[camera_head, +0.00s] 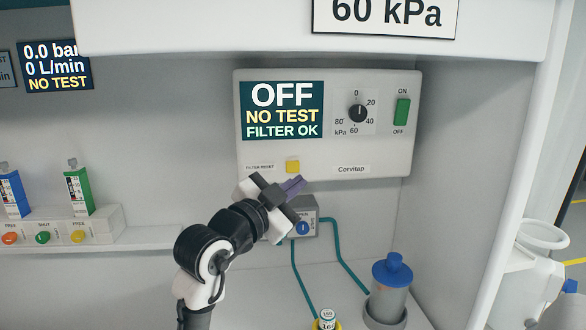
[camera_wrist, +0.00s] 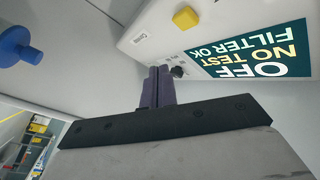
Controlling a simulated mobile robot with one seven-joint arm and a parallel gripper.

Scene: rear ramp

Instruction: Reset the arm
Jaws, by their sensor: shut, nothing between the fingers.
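My gripper (camera_head: 294,187) is in front of the wall-mounted white control panel (camera_head: 340,155), just below and right of the yellow filter reset button (camera_head: 293,166). Its purple fingers are together and empty. In the wrist view the shut fingers (camera_wrist: 158,85) point toward the panel's edge, and the yellow button (camera_wrist: 186,18) shows beyond them to the upper right, apart from them. The panel display (camera_head: 282,109) reads OFF, NO TEST, FILTER OK. My arm reaches up from the lower left of the head view.
A blue-lidded canister (camera_head: 392,285) stands at the lower right, with teal tubes running from a small grey box (camera_head: 304,216) below the panel. A green switch (camera_head: 402,112) and dial (camera_head: 358,113) are on the panel. Blue and green units (camera_head: 78,190) stand left.

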